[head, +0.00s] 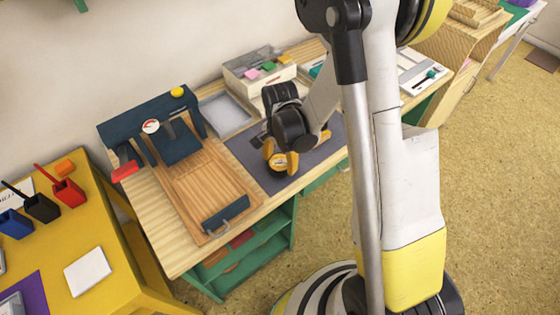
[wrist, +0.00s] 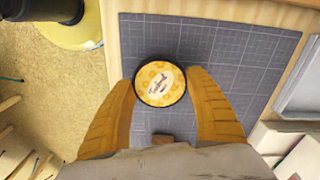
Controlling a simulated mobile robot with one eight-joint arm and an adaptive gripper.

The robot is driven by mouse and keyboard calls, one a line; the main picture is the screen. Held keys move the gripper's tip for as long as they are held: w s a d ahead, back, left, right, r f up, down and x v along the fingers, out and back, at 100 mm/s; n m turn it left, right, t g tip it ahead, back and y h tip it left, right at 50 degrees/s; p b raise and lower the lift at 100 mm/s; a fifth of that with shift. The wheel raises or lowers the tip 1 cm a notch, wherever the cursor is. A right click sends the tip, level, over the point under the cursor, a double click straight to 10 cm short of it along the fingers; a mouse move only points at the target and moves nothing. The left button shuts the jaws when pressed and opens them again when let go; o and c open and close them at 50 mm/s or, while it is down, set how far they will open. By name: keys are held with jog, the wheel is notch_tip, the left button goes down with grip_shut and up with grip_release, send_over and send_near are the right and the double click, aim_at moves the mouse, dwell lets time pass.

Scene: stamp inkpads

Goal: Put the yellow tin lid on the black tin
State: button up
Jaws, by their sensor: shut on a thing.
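The yellow tin lid (wrist: 160,84) is a round yellow disc with a pale printed oval in its middle, ringed by a thin dark edge. My gripper (wrist: 160,78) has its two orange-yellow fingers closed on opposite sides of it. In the head view my gripper (head: 282,163) is low over the dark cutting mat, with the lid (head: 279,160) between its fingers. The dark ring may be the black tin under the lid; I cannot tell, as the tin's sides are hidden from above.
A blue press with a wooden bed (head: 195,175) stands to the left in the head view. A grey tray (head: 225,113) and a box of coloured pads (head: 258,75) are behind.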

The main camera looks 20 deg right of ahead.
jog(key=shift+f+b, duration=0.5)
jog(key=shift+f, duration=0.15)
jog(key=o, duration=1)
jog(key=shift+r, duration=0.1)
notch_tip(320, 180, up, 12)
